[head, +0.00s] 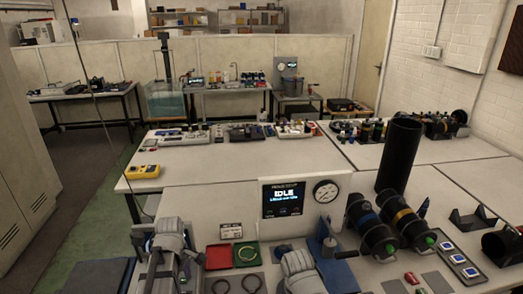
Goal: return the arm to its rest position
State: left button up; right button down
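My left arm and gripper (170,262) show at the bottom left, low over the near edge of the bench. The grey and black links crowd together there, and I cannot make out the fingertips clearly. A grey part of my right arm (299,266) shows at the bottom centre, beside a blue upright piece (327,257). Its fingers are not clear either. I see nothing held in either gripper.
The near bench holds a panel reading IDLE (283,199), a round gauge (326,191), a tall black tube (398,155), two dark cylinders with blue (368,222) and yellow (404,217) bands, red (219,256) and green (246,254) trays, and a button box (459,258). A yellow meter (143,172) lies farther back.

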pick_arm(q)
jog(key=s+d+m, duration=0.4)
jog(key=d+m, duration=0.6)
jog(key=d, duration=0.1)
jog(key=s+d+m+y, duration=0.1)
jog(key=s+d+m, duration=0.3)
jog(key=d+m, duration=0.6)
jog(key=shift+s+d+m, duration=0.15)
jog(key=shift+d+m, duration=0.15)
jog(key=shift+d, duration=0.95)
jog(key=shift+r, duration=0.1)
